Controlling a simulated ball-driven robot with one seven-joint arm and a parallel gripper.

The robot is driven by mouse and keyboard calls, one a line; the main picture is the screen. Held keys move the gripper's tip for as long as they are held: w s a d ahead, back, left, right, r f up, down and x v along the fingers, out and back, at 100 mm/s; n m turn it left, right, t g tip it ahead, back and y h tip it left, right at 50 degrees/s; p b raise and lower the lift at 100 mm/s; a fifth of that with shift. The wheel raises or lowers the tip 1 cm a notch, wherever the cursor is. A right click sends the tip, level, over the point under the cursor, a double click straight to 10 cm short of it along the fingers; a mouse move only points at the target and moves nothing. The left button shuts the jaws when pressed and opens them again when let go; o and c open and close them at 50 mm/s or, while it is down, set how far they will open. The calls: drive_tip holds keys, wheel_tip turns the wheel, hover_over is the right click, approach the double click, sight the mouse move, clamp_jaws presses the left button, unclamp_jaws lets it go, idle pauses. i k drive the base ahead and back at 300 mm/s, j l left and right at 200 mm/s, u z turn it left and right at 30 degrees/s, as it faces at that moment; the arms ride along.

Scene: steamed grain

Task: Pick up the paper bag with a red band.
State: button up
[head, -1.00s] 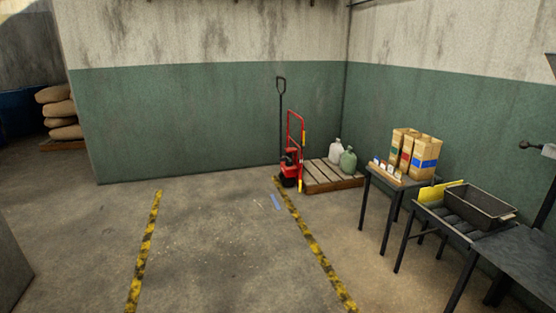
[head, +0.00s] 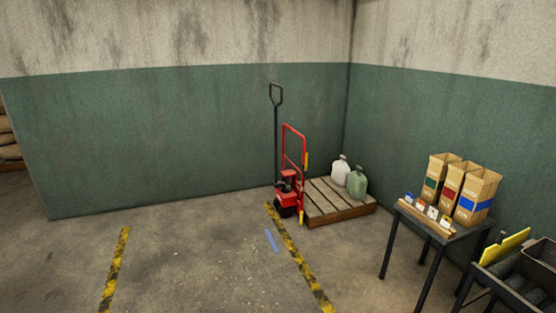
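The paper bag with a red band (head: 453,191) stands upright on a small dark table (head: 462,231) at the right. It is the middle one of three brown bags in a row. A bag with a green band (head: 432,182) is on its left and a bag with a blue band (head: 476,206) on its right; they stand close together, and the blue-banded bag hides part of its right side. My gripper is not in view.
A wooden strip with small cards (head: 428,215) lies in front of the bags. A roller conveyor with a black tray (head: 538,263) and yellow folder (head: 505,246) is at lower right. A red pallet jack (head: 289,190) and a pallet (head: 340,212) stand beyond.

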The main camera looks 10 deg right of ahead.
sight(455, 178)
drive_tip(key=i+j+z, duration=0.1)
drive_tip(key=i+z, duration=0.35)
drive_tip(key=i+j+z, duration=0.4)
drive_tip(key=i, duration=0.2)
drive_tip(key=i+j+z, duration=0.9)
drive_tip(key=j+z, duration=0.1)
drive_tip(key=z, duration=0.2)
drive_tip(key=j+z, duration=0.15)
drive_tip(key=z, duration=0.2)
drive_tip(key=i+j+z, duration=0.25)
drive_tip(key=j, duration=0.2)
drive_tip(key=j+z, duration=0.25)
drive_tip(key=j, duration=0.2)
drive_tip(key=i+j+z, duration=0.2)
drive_tip(key=j, duration=0.35)
drive_tip(key=k+l, duration=0.05)
